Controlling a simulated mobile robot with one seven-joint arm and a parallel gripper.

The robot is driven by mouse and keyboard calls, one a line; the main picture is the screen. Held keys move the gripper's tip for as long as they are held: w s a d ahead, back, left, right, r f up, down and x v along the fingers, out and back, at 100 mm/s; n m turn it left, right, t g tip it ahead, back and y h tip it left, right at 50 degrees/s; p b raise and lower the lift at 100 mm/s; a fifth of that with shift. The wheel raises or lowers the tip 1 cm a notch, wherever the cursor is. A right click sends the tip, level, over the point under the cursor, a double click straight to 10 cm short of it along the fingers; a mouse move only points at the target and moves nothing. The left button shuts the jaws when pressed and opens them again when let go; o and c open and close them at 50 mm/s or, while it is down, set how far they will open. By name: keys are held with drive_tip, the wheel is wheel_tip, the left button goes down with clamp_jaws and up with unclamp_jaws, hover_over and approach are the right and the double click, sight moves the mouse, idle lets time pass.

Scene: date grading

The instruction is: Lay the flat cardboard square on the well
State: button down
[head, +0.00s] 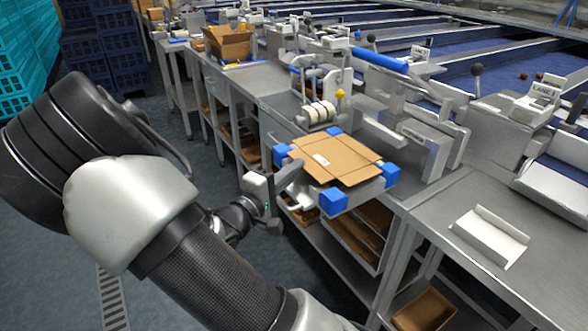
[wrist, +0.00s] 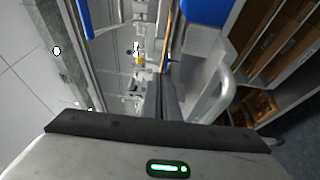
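The flat cardboard square (head: 340,162) is brown, with a small pale mark near its left side. It lies level over the grey well (head: 362,193), among the blue corner blocks (head: 333,201). I cannot tell whether it rests on the well or is just above it. My gripper (head: 294,172) is at the square's left edge. In the wrist view the square (wrist: 174,32) shows edge-on as a thin brown strip, running out from the close-set dark fingers (wrist: 161,88). The fingers appear shut on its edge. The well's interior is hidden under the square.
A steel bench (head: 450,215) carries the well, with a white angled tray (head: 490,236) at right. Behind are a yellow-knobbed roller device (head: 322,110) and a lever with a dark knob (head: 476,72). Cardboard boxes (head: 425,311) sit on shelves below. Open floor lies at left.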

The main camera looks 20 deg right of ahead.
drive_tip(key=shift+f+b, duration=0.55)
drive_tip(key=shift+f, duration=0.1)
idle(0.4)
drive_tip(key=c, duration=2)
unclamp_jaws()
drive_tip(key=shift+s+f+b, duration=0.1)
drive_tip(key=shift+f+b, duration=0.45)
drive_tip(key=shift+f, duration=0.2)
drive_tip(key=shift+a, duration=0.2)
drive_tip(key=shift+s+a+r+p, duration=0.1)
drive_tip(key=shift+s+a+p, duration=0.05)
drive_tip(key=shift+a, duration=1.15)
drive_tip(key=shift+s+a+f+p, duration=0.1)
drive_tip(key=shift+s+a, duration=0.05)
drive_tip(key=shift+a, duration=1.15)
drive_tip(key=shift+s+a+r+p, duration=0.1)
drive_tip(key=shift+s+a+p, duration=0.05)
drive_tip(key=shift+a, duration=1.15)
